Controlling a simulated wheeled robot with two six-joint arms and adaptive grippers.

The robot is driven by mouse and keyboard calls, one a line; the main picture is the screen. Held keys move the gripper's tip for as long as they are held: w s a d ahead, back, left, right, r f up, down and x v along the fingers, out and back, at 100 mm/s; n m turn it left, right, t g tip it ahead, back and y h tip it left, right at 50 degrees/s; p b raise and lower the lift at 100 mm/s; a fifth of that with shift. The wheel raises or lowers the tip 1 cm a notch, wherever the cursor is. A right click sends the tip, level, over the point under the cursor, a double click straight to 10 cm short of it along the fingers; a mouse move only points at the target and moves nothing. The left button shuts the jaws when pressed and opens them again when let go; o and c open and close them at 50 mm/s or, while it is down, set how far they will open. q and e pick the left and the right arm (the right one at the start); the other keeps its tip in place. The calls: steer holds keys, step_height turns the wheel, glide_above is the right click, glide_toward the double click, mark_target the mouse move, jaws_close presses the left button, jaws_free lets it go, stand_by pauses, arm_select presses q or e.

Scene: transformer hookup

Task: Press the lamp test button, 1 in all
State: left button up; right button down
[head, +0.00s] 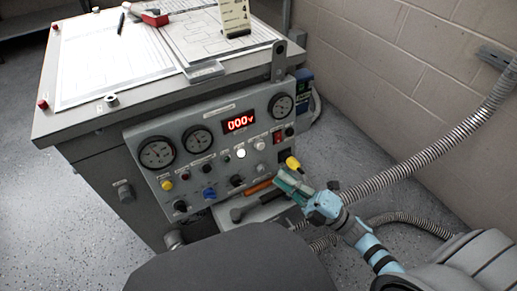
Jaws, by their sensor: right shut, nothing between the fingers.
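The control panel (215,140) on the front of the grey cabinet carries dial gauges, a red lit display reading 000v (238,122), and rows of small buttons, knobs and lamps. A round white one (241,153) in the middle looks lit. Labels are too small to read, so I cannot tell which is the lamp test button. My right gripper (282,180) has teal fingers and is shut and empty. It is at the panel's lower right, just below a yellow plug-like part (293,163); whether it touches anything is unclear. My left gripper is out of view.
The cabinet top (130,95) holds paper diagrams, a pen and a red-and-grey tool (153,17). An orange-handled item (258,187) lies on a ledge below the panel. A ribbed conduit (440,145) runs from the wall at right. Open floor lies left of the cabinet.

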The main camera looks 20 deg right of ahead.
mark_target(260, 146)
arm_select(q)
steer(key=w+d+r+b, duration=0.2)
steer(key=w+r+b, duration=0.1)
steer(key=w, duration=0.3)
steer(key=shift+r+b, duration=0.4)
steer(key=shift+b, duration=0.45)
arm_select(e)
steer(key=w+f, duration=0.1)
steer(key=w, duration=0.7)
steer(key=shift+w+a+f, duration=0.3)
steer(key=shift+a, duration=0.15)
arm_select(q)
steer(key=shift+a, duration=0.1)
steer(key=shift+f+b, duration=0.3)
arm_select(e)
steer(key=shift+w, duration=0.4)
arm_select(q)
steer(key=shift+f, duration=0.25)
arm_select(e)
steer(key=shift+w+a+f, duration=0.1)
steer(key=shift+w, duration=0.3)
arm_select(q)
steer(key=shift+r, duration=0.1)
arm_select(e)
steer(key=shift+s, duration=0.15)
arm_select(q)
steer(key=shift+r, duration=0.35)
arm_select(e)
steer(key=shift+s, duration=0.7)
